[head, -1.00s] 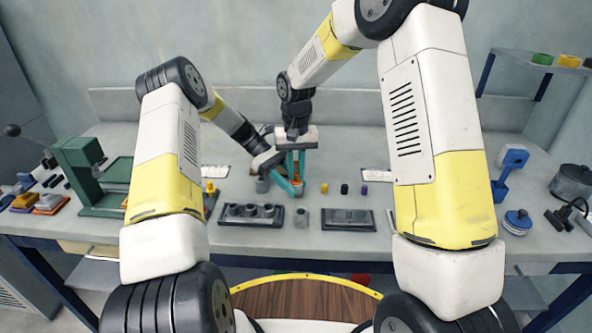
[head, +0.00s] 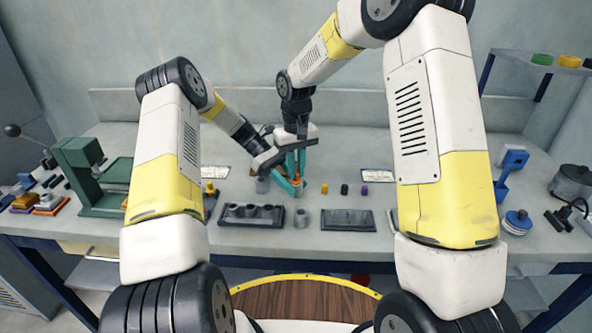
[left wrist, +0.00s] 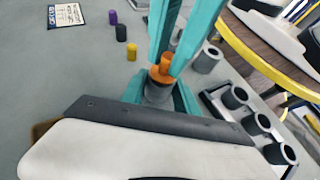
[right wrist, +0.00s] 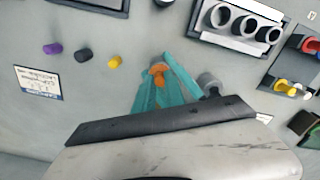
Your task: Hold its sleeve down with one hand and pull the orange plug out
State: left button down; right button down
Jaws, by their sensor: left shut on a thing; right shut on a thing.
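The orange plug (left wrist: 165,67) stands upright in its grey sleeve (left wrist: 157,93) in the left wrist view; whether it has risen I cannot tell. My left gripper (head: 290,188) is shut on the sleeve, low and from the left. My right gripper (head: 297,167) comes down from above, with its teal fingers shut on the plug's upper part. In the right wrist view the plug's orange top (right wrist: 157,69) shows among the teal fingers, and the sleeve is mostly hidden. In the head view the fingers cover most of both.
Yellow (head: 324,188), black (head: 344,189) and purple (head: 364,190) plugs stand to the right. A rack with grey sleeves (head: 251,223) and a second dark rack (head: 347,226) lie in front, with a loose grey sleeve (head: 301,218) between them. A green press (head: 80,165) stands at left.

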pick_arm(q)
jog(key=shift+f, duration=0.1)
pick_arm(e)
jog(key=shift+r, duration=0.25)
jog(key=shift+r, duration=2.05)
pick_arm(q)
jog(key=c, duration=0.8)
grip_release()
jog(key=shift+c, duration=0.2)
jog(key=shift+w+a, duration=0.1)
